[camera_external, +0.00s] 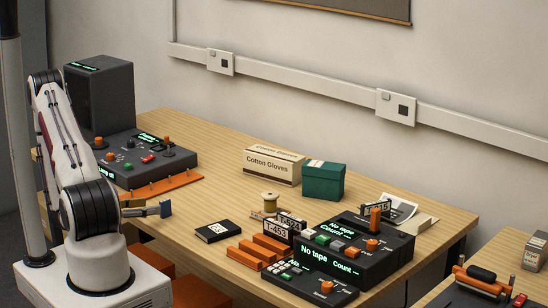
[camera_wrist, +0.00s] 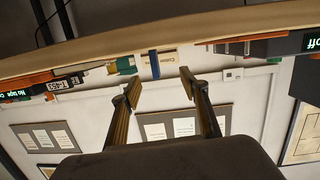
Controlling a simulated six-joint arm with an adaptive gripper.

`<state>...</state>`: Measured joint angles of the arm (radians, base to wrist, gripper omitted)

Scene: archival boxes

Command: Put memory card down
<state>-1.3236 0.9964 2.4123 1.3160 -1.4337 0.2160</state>
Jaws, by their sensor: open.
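My gripper (camera_external: 152,208) is level, just past the front edge of the table near the left machine in the external view. I cannot pick out the memory card for certain in either view. A small flat red piece (camera_external: 148,159) lies on the left dark console (camera_external: 140,166), but I cannot tell if it is the card. A flat black case with a white label (camera_external: 217,231) lies on the table, right of my gripper.
A Cotton Gloves box (camera_external: 273,165), a green box (camera_external: 323,180) and a spool (camera_external: 270,203) stand mid-table. Dark consoles (camera_external: 330,262), orange racks (camera_external: 262,249) and number plates (camera_external: 277,231) crowd the right. Bare wood (camera_external: 215,185) lies between. A second table (camera_external: 425,292) is at lower right.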

